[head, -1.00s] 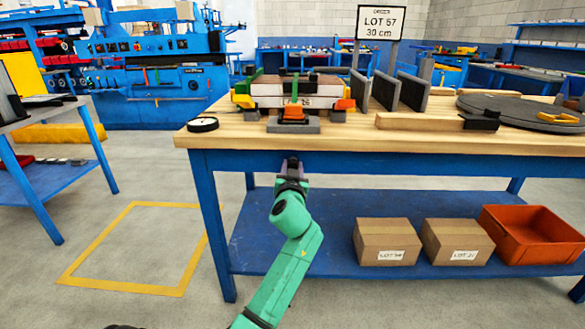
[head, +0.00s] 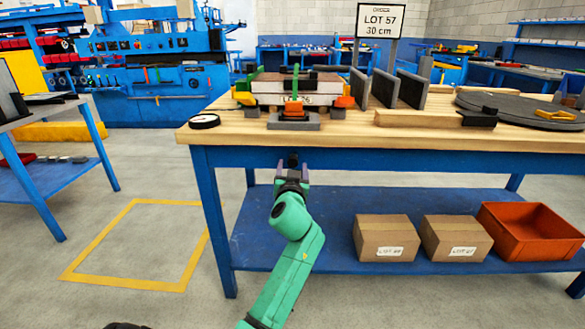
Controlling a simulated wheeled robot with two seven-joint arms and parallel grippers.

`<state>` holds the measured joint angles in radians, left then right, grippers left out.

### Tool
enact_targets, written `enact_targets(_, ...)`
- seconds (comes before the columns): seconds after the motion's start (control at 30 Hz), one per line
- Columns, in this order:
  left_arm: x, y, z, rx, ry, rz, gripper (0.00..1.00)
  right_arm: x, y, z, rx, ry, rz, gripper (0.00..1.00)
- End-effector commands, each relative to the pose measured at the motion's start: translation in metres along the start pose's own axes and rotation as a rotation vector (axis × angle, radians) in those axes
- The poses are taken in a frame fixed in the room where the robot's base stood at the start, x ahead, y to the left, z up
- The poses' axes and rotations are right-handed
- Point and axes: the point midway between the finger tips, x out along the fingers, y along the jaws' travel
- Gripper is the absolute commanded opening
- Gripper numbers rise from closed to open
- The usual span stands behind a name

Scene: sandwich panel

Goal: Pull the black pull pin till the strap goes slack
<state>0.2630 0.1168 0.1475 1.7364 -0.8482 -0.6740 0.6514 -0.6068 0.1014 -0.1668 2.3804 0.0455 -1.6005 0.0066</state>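On the workbench, a pale layered panel stack (head: 272,87) sits in a fixture with green and orange parts. An orange piece (head: 293,109) sits at its front centre on a grey base, and a narrow green upright piece (head: 296,80) rises above it. My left gripper (head: 292,167) is below the bench's front edge, under that orange piece, pointing up. Its fingers are apart. A small black piece (head: 293,159) shows between the fingertips; I cannot tell whether it is the pull pin or whether the fingers touch it. The strap's tension cannot be made out. My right gripper is out of view.
A round gauge (head: 204,121) lies at the bench top's left corner. Grey upright plates (head: 413,90), a wooden bar (head: 418,119) and a dark disc (head: 520,110) occupy its right. Cartons (head: 385,238) and an orange bin (head: 530,238) stand on the lower shelf. Floor at left is clear.

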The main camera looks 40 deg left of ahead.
Motion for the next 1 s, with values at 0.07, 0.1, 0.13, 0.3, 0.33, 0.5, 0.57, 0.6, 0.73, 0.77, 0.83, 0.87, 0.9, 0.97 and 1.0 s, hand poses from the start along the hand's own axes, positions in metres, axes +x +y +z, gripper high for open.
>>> enact_targets(0.07,0.0,0.0,-0.001,-0.001,0.001,0.0,0.7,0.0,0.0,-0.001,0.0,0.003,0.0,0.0)
enact_targets(0.1,0.0,0.0,-0.001,-0.001,0.002,0.0,0.7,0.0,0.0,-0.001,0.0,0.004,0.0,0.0)
enact_targets(0.13,0.0,0.0,-0.001,-0.001,0.002,0.0,0.7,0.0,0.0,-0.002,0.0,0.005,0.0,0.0)
enact_targets(0.3,-0.002,0.0,-0.001,-0.001,0.003,0.0,0.7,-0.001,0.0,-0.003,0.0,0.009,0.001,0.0)
enact_targets(0.33,-0.004,0.0,-0.001,-0.002,0.003,0.001,0.7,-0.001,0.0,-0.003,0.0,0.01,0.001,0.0)
enact_targets(0.5,-0.035,0.0,-0.001,-0.003,-0.001,0.001,0.7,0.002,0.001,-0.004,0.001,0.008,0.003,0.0)
enact_targets(0.57,-0.052,0.001,0.0,-0.004,-0.001,0.003,0.7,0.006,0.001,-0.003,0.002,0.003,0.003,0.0)
enact_targets(0.6,-0.065,-0.001,0.0,-0.005,-0.002,0.001,0.7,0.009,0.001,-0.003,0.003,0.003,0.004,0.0)
enact_targets(0.73,-0.103,0.001,0.002,-0.003,-0.003,0.002,0.7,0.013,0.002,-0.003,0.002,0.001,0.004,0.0)
enact_targets(0.77,-0.111,0.0,0.002,-0.003,-0.003,0.001,0.7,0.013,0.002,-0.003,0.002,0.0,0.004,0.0)
enact_targets(0.83,-0.127,0.0,0.002,-0.003,-0.003,0.001,0.7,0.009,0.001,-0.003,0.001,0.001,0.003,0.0)
enact_targets(0.87,-0.132,0.0,0.002,-0.002,-0.002,0.001,0.7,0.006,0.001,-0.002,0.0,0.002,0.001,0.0)
enact_targets(0.9,-0.137,0.0,0.002,-0.001,-0.001,0.001,0.7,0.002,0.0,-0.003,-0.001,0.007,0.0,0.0)
enact_targets(0.97,-0.143,0.0,0.001,-0.002,-0.001,0.0,0.7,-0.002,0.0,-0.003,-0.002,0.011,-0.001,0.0)
enact_targets(1.0,-0.145,0.0,0.001,-0.001,0.0,0.0,0.7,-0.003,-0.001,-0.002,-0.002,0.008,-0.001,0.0)
